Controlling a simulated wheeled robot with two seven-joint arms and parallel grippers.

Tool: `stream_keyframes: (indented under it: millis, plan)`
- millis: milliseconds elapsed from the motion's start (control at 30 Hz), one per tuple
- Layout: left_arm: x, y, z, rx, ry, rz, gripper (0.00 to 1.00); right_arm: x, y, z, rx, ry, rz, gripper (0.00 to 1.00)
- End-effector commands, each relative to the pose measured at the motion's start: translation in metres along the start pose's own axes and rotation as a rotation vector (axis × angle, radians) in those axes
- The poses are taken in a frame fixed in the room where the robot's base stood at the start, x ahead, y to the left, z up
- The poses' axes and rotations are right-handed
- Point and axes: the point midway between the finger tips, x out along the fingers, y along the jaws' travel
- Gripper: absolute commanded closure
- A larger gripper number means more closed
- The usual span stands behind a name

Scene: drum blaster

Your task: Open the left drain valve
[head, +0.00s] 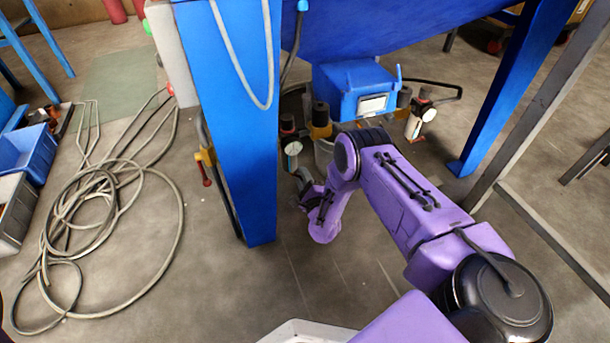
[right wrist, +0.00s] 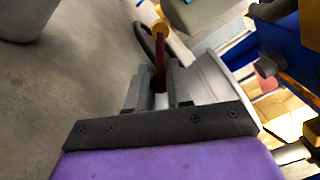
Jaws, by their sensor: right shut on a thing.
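My right gripper (head: 303,187) is low beside the blue leg, below the small blue box. In the right wrist view its two fingers (right wrist: 157,84) are shut on a dark red valve handle (right wrist: 159,52) with a yellow fitting (right wrist: 160,29) at its far end. In the head view the gripped handle is hidden or too small to make out. Another yellow valve with a red handle (head: 206,174) shows at the left side of the leg, apart from my gripper. I cannot tell how far the gripped handle is turned. My left gripper is out of view.
The broad blue leg (head: 245,150) stands just left of my gripper. The blue box (head: 355,83) with gauges (head: 292,149) and dark fittings is above it. A coiled hose (head: 110,200) lies on the floor at left.

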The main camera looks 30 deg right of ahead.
Motion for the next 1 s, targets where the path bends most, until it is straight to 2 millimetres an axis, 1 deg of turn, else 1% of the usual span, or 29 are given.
stream_keyframes:
  millis: [33,300,600,800,1000]
  plan:
    - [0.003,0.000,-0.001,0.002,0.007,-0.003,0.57,-0.001,0.004,-0.001,0.042,0.004,0.002,1.00]
    - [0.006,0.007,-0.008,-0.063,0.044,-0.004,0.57,-0.002,0.016,0.003,0.299,0.014,0.002,1.00]
    - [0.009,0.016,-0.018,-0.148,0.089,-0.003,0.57,-0.002,0.027,0.011,0.556,0.024,0.002,1.00]
    - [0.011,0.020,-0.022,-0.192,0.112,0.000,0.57,-0.002,0.031,0.016,0.683,0.028,0.003,1.00]
    - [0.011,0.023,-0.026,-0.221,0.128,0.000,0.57,-0.003,0.033,0.020,0.762,0.032,0.004,1.00]
